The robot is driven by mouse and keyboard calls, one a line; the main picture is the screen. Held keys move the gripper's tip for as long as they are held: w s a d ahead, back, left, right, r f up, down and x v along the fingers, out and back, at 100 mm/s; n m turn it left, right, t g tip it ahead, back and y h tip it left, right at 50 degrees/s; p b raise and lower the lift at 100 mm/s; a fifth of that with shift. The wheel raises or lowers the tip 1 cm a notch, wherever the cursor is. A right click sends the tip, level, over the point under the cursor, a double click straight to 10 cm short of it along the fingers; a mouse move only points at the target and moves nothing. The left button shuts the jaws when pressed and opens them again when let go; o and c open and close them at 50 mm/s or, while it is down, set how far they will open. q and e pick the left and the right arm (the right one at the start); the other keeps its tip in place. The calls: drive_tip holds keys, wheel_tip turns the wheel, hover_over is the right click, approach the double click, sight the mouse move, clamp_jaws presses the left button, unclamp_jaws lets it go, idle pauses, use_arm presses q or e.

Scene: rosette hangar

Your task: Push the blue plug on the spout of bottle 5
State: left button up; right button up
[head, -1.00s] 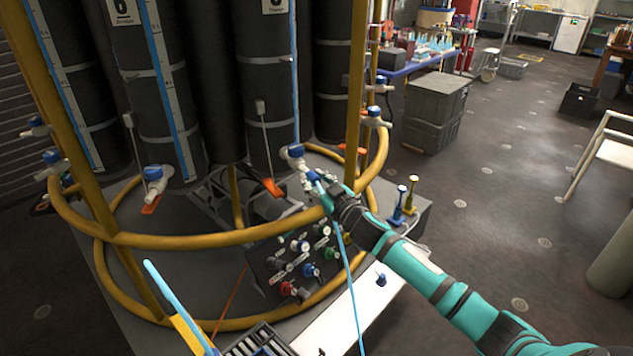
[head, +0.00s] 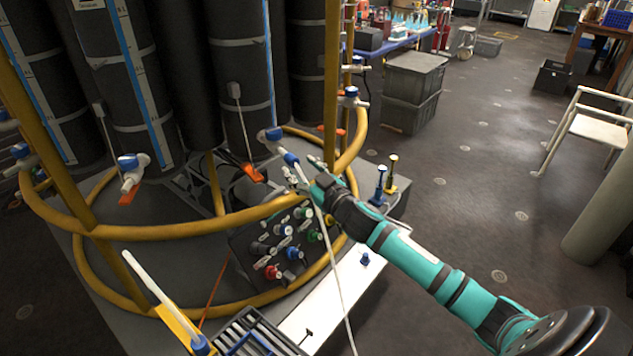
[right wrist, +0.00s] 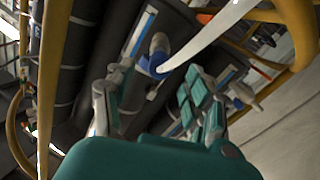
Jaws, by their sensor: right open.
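A tap with a blue knob (head: 273,134) juts from a black bottle; its white spout slants down to the right. A small blue plug (head: 290,158) sits at the spout's lower end. A pale tube (head: 331,250) hangs from near the plug and my fingers. My right gripper (head: 307,171) is open just right of the plug; I cannot tell whether it touches. No bottle number is readable now.
A yellow ring rail (head: 215,233) and posts surround the bottles. A panel with coloured connectors (head: 285,245) is below my gripper. Blue and yellow upright pieces (head: 379,183) stand close behind my right forearm. A rack (head: 245,333) lies at the bottom.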

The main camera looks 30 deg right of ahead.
drive_tip(key=s, duration=0.8)
drive_tip(key=shift+d, duration=0.3)
drive_tip(key=s+d+f+m+g+h, duration=0.1)
drive_tip(key=d+f+g, duration=0.1)
drive_tip(key=f, duration=0.8)
drive_tip(key=s+d+f+m+g+h, duration=0.1)
drive_tip(key=s+d+f+g, duration=0.1)
drive_tip(key=f, duration=0.9)
drive_tip(key=s+f+g, duration=0.2)
drive_tip(key=s+f, duration=0.2)
drive_tip(key=f, duration=0.4)
drive_tip(key=s+f+g, duration=0.2)
drive_tip(key=s+f, duration=0.2)
drive_tip(key=f, duration=0.5)
drive_tip(key=s+a+f+g, duration=0.2)
drive_tip(key=s+a+f, duration=0.1)
drive_tip(key=s+f, duration=0.55)
drive_tip(key=s+a+f+g, duration=0.3)
drive_tip(key=s+a+f, duration=0.1)
drive_tip(key=s+f, duration=0.5)
drive_tip(key=s+a+f+g, duration=0.2)
drive_tip(key=s+a, duration=0.1)
drive_tip(key=s, duration=0.7)
drive_tip(key=s+a+f+g, duration=0.2)
drive_tip(key=s+a+f, duration=0.1)
drive_tip(key=s, duration=0.7)
drive_tip(key=shift+s+a+f+n+y, duration=0.3)
drive_tip(key=shift+a+f+y, duration=0.1)
drive_tip(key=shift+a, duration=0.25)
drive_tip(key=shift+w, duration=0.1)
